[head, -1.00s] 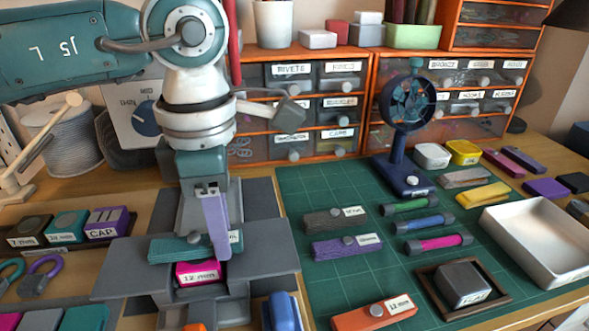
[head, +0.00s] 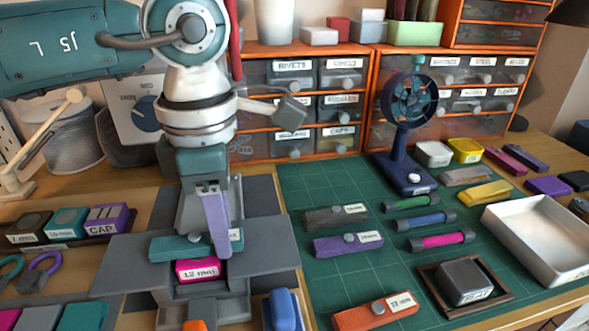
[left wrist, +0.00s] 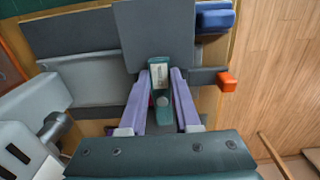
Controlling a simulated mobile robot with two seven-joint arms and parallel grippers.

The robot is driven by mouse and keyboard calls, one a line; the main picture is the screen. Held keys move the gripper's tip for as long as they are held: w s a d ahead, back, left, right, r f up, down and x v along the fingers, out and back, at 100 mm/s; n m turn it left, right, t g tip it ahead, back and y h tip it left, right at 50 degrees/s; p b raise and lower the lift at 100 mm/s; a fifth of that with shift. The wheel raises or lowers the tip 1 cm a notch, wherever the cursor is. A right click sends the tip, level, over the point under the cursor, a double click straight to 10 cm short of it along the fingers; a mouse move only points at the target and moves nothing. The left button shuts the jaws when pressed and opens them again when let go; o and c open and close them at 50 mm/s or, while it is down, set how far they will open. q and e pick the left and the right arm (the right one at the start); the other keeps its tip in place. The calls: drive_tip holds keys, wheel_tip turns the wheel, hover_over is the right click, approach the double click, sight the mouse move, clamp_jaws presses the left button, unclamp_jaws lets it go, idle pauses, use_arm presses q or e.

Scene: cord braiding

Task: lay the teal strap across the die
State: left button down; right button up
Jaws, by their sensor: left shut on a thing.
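The teal strap (head: 178,246) lies level, with a white label at its right end, just above and behind the pink die in the head view. My left gripper (head: 221,248) points down with its purple fingers shut on the strap near the labelled end. The pink die (head: 198,271), labelled 12 mm, sits in the grey press. The strap hides the die's back part, and I cannot tell whether the two touch. My right gripper is not in view.
Grey press plates (head: 268,258) flank the die. A blue item (head: 283,309) and an orange knob (head: 194,326) are close in front. A rack of labelled blocks (head: 108,221) stands left. The green mat (head: 300,190) on the right holds straps, rods and a small fan (head: 406,130).

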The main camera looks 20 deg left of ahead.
use_arm(q)
drive_tip(key=c, duration=0.5)
unclamp_jaws()
drive_tip(key=shift+c, duration=0.2)
